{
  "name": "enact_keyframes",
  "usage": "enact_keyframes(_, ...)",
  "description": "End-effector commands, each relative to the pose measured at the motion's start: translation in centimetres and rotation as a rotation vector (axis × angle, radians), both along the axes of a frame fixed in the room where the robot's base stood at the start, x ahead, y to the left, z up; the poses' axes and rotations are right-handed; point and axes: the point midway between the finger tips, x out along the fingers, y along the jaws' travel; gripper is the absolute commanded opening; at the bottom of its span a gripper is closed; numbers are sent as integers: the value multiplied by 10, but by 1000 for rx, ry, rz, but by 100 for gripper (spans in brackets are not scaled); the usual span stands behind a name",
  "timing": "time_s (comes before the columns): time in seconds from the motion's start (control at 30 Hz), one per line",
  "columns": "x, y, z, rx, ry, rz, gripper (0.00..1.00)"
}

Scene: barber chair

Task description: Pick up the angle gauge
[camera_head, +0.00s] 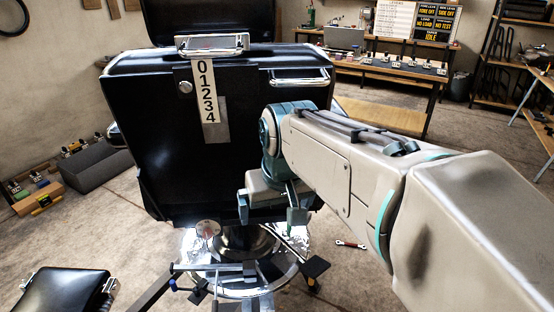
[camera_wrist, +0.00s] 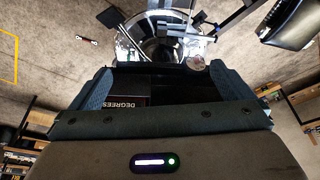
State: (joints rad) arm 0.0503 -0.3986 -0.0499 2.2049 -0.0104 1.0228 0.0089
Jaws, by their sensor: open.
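A small round pale dial (camera_head: 207,228) with a reddish mark sits at the lower edge of the black chair back. It also shows in the wrist view (camera_wrist: 196,62), beside the finger at right. A dark piece with a pale label reading "DEGREES" (camera_wrist: 120,103) lies between the fingers in the wrist view. I cannot tell which of these is the angle gauge. My gripper (camera_head: 270,212) is open, low in front of the chair back and right of the dial. In the wrist view its fingers (camera_wrist: 160,78) stand wide apart, and neither is seen gripping anything.
The black chair back (camera_head: 150,130) carries a strip numbered 0 to 4 and chrome handles. The shiny round chair base (camera_head: 255,275) and footrest are below. A red wrench (camera_head: 350,244) lies on the floor. A grey bin (camera_head: 95,165) is at left, a workbench (camera_head: 375,70) behind.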

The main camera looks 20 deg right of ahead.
Motion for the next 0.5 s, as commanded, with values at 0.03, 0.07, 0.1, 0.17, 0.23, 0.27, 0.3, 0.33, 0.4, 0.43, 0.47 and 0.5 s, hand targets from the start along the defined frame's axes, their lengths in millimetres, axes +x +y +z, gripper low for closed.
enact_keyframes(0.03,17,-13,23,-1,-14,-33,100)
enact_keyframes(0.07,24,-20,35,-2,-21,-50,100)
enact_keyframes(0.1,34,-30,49,-4,-29,-72,100)
enact_keyframes(0.17,46,-44,69,-8,-41,-103,100)
enact_keyframes(0.23,57,-59,89,-14,-53,-134,100)
enact_keyframes(0.27,61,-64,96,-17,-58,-146,100)
enact_keyframes(0.3,65,-71,105,-19,-62,-159,100)
enact_keyframes(0.33,68,-75,110,-21,-65,-168,100)
enact_keyframes(0.4,72,-82,120,-25,-72,-184,100)
enact_keyframes(0.43,74,-84,122,-26,-73,-189,100)
enact_keyframes(0.47,75,-86,124,-27,-74,-192,100)
enact_keyframes(0.5,76,-88,124,-28,-74,-196,100)
